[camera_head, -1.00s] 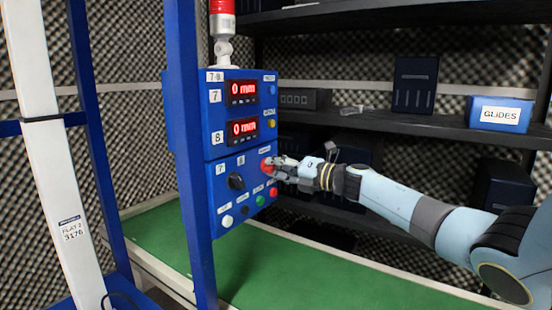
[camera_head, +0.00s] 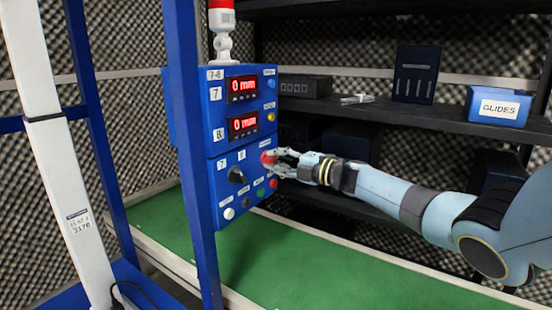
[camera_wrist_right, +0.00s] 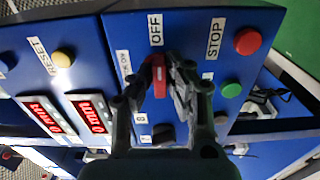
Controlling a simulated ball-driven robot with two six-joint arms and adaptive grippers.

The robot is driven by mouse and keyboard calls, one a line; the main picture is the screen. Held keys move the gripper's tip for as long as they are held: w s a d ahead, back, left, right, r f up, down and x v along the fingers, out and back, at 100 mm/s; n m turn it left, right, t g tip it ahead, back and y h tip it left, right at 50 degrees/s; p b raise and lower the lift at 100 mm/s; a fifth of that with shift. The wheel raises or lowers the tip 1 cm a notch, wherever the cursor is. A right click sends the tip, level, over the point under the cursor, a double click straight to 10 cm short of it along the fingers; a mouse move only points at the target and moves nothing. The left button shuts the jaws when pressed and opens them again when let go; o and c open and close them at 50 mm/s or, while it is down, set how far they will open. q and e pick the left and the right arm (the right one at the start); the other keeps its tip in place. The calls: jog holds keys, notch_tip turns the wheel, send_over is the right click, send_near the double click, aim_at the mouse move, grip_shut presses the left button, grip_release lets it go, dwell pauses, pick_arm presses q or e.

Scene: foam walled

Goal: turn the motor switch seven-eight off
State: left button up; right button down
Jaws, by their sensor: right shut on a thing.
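The blue control box (camera_head: 244,207) labelled 7-8 stands behind a blue post. Its red motor switch (camera_head: 267,157) is at the right side of the front face. My right gripper (camera_head: 272,162) reaches it from the right, with its fingers on both sides of it. In the right wrist view the red switch handle (camera_wrist_right: 159,75) sits between the fingertips of my right gripper (camera_wrist_right: 160,78), which is shut on it. The handle lies in line with the OFF label (camera_wrist_right: 155,30). The fingers partly hide the other label. My left gripper is not in view.
A black knob (camera_head: 237,175) and several push buttons sit near the switch. A red STOP button (camera_wrist_right: 248,41) and a green button (camera_wrist_right: 231,90) are close to the fingers. Shelves with a GLIDES bin (camera_head: 498,106) stand behind my arm. A green belt (camera_head: 300,275) runs below.

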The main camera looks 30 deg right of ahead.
dwell(0.3)
jog(key=c, duration=1.3)
grip_release()
jog(key=shift+d, duration=0.1)
jog(key=v, duration=1.2)
